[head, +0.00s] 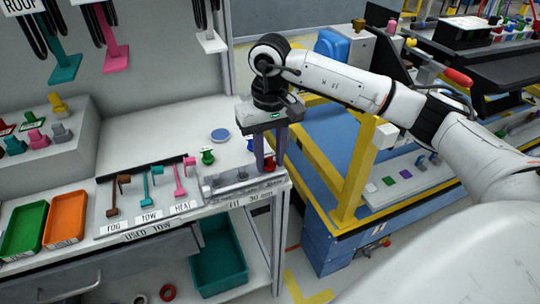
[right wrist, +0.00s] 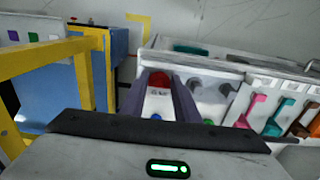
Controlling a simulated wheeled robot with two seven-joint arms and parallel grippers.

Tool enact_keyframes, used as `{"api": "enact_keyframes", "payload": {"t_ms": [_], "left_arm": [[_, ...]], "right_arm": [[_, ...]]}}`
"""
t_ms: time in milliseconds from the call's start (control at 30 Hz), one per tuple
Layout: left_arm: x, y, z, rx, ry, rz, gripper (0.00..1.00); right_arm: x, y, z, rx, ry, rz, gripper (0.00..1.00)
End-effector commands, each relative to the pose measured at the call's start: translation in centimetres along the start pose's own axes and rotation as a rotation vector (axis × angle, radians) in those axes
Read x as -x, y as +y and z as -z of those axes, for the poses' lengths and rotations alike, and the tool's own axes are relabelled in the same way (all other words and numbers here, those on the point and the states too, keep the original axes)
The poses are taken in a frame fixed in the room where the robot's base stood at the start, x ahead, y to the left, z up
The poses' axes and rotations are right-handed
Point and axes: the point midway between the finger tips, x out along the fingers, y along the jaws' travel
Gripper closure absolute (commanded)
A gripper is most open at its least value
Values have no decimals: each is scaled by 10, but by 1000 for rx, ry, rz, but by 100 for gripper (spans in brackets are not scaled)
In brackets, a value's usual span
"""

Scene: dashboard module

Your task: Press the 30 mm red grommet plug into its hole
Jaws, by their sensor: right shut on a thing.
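My right gripper (head: 268,164) points down at the right end of the white bench. Its fingertips are shut on the red plug (head: 269,168), which shows only as a small red patch between them. In the right wrist view the red plug (right wrist: 160,79) sits between the tips of the two purple-grey fingers (right wrist: 161,82). A grey fixture strip (head: 232,186) lies along the bench's front edge, left of the gripper. The fingers and their shadow hide the plug's underside, so I cannot tell whether it touches a hole. My left gripper is not in view.
A rack of coloured tools (head: 150,215) lies further left. A yellow frame (head: 347,180) stands close to the right. A teal bin (head: 219,260) is below.

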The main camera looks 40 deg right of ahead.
Motion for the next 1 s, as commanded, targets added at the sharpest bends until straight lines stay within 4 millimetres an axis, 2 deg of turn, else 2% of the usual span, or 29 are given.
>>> {"api": "enact_keyframes", "payload": {"t_ms": [467,500,600,1000], "left_arm": [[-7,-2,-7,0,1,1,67],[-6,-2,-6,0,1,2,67],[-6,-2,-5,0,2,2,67],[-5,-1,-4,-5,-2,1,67]], "right_arm": [[-13,0,0,-1,0,0,90],[-12,0,0,-1,0,0,65],[-12,0,0,-1,0,0,50],[-12,0,0,0,0,0,50]]}}
